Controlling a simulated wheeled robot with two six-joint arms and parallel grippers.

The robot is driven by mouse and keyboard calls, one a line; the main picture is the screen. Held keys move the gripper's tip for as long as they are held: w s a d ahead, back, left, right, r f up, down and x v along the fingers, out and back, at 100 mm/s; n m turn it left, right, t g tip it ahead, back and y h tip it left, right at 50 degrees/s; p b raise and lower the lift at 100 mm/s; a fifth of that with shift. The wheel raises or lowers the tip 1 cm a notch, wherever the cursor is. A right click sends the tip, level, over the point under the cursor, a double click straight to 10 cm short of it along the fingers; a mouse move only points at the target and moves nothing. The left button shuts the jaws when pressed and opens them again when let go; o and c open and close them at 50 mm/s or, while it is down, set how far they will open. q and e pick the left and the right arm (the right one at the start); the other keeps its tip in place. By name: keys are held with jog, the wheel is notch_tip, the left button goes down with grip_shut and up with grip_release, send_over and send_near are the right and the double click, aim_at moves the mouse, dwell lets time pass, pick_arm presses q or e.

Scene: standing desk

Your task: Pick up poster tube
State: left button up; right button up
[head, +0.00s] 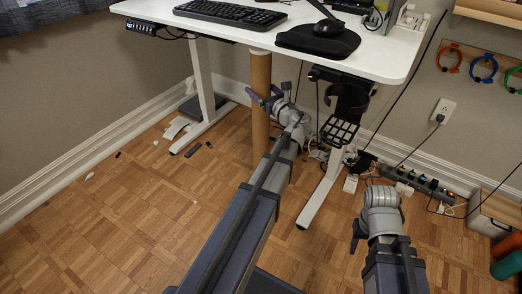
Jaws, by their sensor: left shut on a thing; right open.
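The poster tube (261,75) is a brown cardboard cylinder standing upright in front of the white standing desk (253,37). Its upper end reaches the desk's front edge and its lower part runs down behind my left arm, where its foot is hidden. My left gripper (264,99) is at the tube's middle, its fingers shut around it. My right gripper (358,236) is low at the right, away from the tube; its fingers are mostly hidden behind its wrist.
A keyboard (230,13) and a mouse (328,28) on a black pad (300,40) lie on the desktop. A power strip (418,182) with cables lies by the right wall. Small scraps lie on the floor at left. The front left floor is clear.

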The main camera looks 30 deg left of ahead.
pick_arm(q)
grip_shut()
jog(key=shift+r, duration=0.15)
dwell(0.4)
